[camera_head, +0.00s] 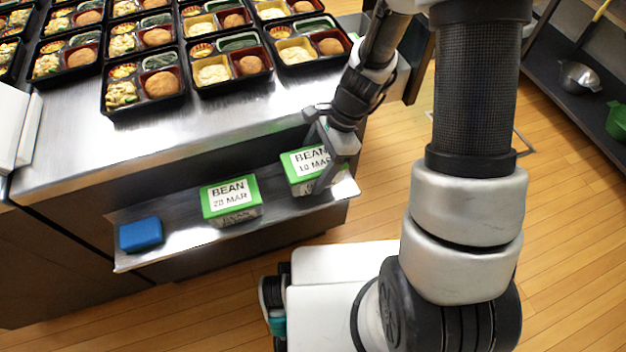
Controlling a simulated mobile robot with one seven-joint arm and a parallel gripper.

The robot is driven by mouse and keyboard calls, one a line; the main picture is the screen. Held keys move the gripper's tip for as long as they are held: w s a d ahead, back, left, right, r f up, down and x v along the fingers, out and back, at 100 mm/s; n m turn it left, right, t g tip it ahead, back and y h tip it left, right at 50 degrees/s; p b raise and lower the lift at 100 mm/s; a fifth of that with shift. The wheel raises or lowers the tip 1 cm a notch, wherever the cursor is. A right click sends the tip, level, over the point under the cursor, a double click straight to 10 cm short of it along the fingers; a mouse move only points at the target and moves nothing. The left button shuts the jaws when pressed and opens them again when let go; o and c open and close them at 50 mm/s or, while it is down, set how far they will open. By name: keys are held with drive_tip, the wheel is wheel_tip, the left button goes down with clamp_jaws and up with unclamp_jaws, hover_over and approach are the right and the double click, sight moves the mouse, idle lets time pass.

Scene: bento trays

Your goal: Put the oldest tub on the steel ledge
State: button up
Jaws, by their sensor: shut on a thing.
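A tub with a green-edged lid labelled "BEAN 10 MAR" (299,163) is at the right end of the steel ledge (175,217). My gripper (324,161) is shut on this tub from its right side, and its fingers cover part of the label. The tub looks level and at ledge height; whether its base touches the ledge is hard to tell. A second green-edged tub labelled "BEAN 20 MAR" (231,201) stands on the middle of the ledge, to the left of the held tub with a small gap.
A blue sponge-like block (141,235) lies on the ledge's left end. Above the ledge is a steel counter (120,150) with rows of filled bento trays (145,104). A dark shelf with a metal ladle (579,77) and a green item (617,121) is at the right.

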drive_tip(key=shift+f+b, duration=0.7)
drive_tip(key=shift+f, duration=1.4)
drive_tip(key=shift+f+b, duration=0.5)
drive_tip(key=shift+f, duration=0.15)
drive_tip(key=o, duration=1)
drive_tip(key=shift+r, duration=0.1)
